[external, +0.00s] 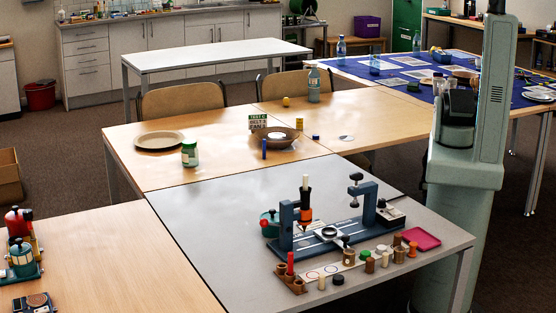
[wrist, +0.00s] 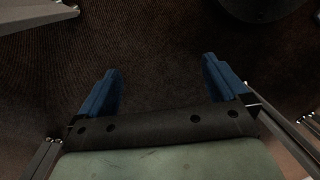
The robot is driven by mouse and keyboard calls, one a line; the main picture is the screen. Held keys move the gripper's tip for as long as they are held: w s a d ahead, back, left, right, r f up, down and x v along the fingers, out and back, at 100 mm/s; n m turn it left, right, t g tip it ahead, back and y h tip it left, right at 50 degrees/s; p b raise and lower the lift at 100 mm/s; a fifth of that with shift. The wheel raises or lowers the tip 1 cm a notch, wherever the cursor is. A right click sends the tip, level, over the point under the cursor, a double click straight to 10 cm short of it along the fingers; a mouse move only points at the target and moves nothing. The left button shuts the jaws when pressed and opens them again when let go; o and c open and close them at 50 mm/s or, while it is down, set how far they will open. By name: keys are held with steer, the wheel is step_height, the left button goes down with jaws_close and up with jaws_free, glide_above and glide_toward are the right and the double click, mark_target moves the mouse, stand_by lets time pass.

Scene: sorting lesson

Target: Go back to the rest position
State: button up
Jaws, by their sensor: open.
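My gripper (wrist: 160,68) shows in the wrist view with its two blue fingers spread wide apart. Nothing is between the fingers; only the dark brown carpet (wrist: 160,85) shows beyond them. In the external view my pale green arm stands at the right, next to the grey table (external: 205,228), with a tall upright link. I cannot make out my gripper's fingers in that view.
On the grey table are a blue-grey stand (external: 370,203), a magenta tray (external: 421,238) and several small pegs. Wooden tables with a plate (external: 160,140) and a bowl (external: 262,136) adjoin it. A blue-covered table (external: 340,68) stands behind. Metal bars edge the wrist view.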

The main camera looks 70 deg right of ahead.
steer(key=w+a+g+y, duration=0.1)
steer(key=w+a, duration=0.7)
steer(key=a, duration=0.3)
steer(key=w+a+g, duration=0.1)
steer(key=w+a, duration=0.7)
steer(key=a, duration=0.3)
steer(key=s+a+r+g+h, duration=0.1)
steer(key=a+g, duration=0.1)
steer(key=a, duration=0.9)
steer(key=s+a+r+n+g+h, duration=0.1)
steer(key=s+a+r+g, duration=0.1)
steer(key=a, duration=0.9)
steer(key=shift+s+r, duration=0.15)
steer(key=shift+r, duration=0.1)
